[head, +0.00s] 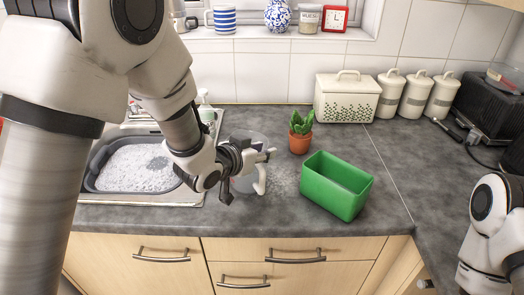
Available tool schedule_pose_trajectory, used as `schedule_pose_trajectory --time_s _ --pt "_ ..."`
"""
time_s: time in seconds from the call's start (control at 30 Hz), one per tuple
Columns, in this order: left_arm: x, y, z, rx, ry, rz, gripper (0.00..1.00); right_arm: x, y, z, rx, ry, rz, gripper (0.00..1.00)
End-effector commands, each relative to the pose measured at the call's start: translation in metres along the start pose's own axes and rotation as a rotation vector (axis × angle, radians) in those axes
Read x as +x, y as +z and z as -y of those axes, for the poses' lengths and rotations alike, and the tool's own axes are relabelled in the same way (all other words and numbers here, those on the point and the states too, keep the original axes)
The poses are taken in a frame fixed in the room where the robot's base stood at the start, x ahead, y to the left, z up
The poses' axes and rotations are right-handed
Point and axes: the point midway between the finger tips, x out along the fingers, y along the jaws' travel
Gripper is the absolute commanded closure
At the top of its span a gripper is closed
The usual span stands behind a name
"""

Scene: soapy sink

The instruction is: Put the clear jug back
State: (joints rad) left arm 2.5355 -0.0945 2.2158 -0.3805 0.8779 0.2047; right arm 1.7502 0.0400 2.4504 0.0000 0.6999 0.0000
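The clear jug (244,184) is on or just above the grey counter, right of the sink. It looks upright, with its pale handle towards the right front. My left gripper (268,155) is at the jug, in front of its upper part, and covers much of it. Its fingertips point right, near the top of the handle. I cannot tell whether they are closed on the jug. My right arm shows at the lower right edge, but its gripper is out of view.
The sink basin (132,168) holds suds at left. A cream bread bin (346,100) and canisters (416,97) line the back wall. Counter right of the green box is clear.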

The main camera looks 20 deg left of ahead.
Motion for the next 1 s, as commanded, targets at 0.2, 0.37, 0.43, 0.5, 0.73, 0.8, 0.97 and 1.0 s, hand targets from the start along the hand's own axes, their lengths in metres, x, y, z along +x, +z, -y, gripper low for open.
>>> schedule_pose_trajectory --time_s 0.2,0.37,0.43,0.5,0.73,0.8,0.97,1.0 --pt "0.0 -0.001 0.0 0.0 0.0 -0.002 0.66 0.0 0.0 0.0 0.0 0.0 0.0 1.0" --pt "-0.007 -0.002 0.001 -0.001 -0.001 -0.003 0.66 -0.002 0.0 0.0 0.0 0.0 0.0 1.0" --pt "-0.018 -0.003 0.001 -0.001 -0.001 -0.004 0.66 -0.004 0.0 0.0 0.0 0.0 0.0 1.0" --pt "-0.034 -0.004 0.0 -0.003 -0.001 -0.004 0.66 -0.008 0.0 0.0 0.0 0.0 0.0 1.0" --pt "-0.093 0.003 0.0 -0.003 0.0 -0.009 0.66 -0.004 -0.001 0.0 0.0 0.0 -0.001 1.0" --pt "-0.097 0.006 0.001 0.0 -0.001 -0.013 0.66 0.019 -0.001 0.0 0.0 0.0 -0.001 1.0" --pt "-0.113 0.003 0.001 -0.001 0.0 -0.008 0.66 0.038 0.0 0.0 0.0 0.0 0.001 1.0" --pt "-0.115 0.003 0.0 0.0 0.0 -0.007 0.66 0.04 0.0 0.0 0.0 0.0 0.0 1.0"
